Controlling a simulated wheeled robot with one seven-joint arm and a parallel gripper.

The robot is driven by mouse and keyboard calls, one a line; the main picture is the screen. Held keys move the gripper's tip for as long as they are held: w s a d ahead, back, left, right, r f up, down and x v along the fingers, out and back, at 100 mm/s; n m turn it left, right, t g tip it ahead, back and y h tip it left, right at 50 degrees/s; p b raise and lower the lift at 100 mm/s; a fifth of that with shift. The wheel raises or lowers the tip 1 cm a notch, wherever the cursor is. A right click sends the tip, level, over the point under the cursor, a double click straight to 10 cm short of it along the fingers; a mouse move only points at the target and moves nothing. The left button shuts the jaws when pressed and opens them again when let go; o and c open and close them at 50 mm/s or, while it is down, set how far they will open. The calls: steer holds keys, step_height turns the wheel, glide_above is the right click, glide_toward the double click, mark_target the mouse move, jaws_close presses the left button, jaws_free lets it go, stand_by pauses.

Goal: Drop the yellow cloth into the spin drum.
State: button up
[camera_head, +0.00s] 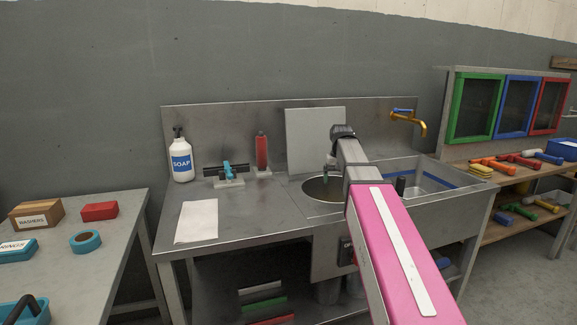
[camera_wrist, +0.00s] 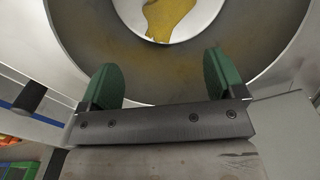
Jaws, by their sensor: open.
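The spin drum (camera_head: 316,188) is a round metal opening set in the steel counter, with a raised square lid (camera_head: 308,135) behind it. The wrist view looks down into the drum (camera_wrist: 270,50). The yellow cloth (camera_wrist: 168,15) lies on the bright metal bottom inside the drum, cut off by the top edge of that view. The cloth does not show in the head view. My gripper (camera_wrist: 160,78) has two green fingertips set wide apart with nothing between them. It is over the drum, apart from the cloth.
A white soap bottle (camera_head: 181,160), a white sheet (camera_head: 197,221), a blue-handled device (camera_head: 228,172) and a red cylinder (camera_head: 262,152) stand or lie left of the drum. A sink basin (camera_head: 430,182) with a brass tap (camera_head: 408,117) is to the right.

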steer(key=shift+o, duration=0.5)
steer(key=shift+r, duration=0.1)
steer(key=shift+r, duration=2.65)
steer(key=shift+r, duration=0.1)
step_height(320, 180, up, 7)
steer(key=shift+r, duration=0.15)
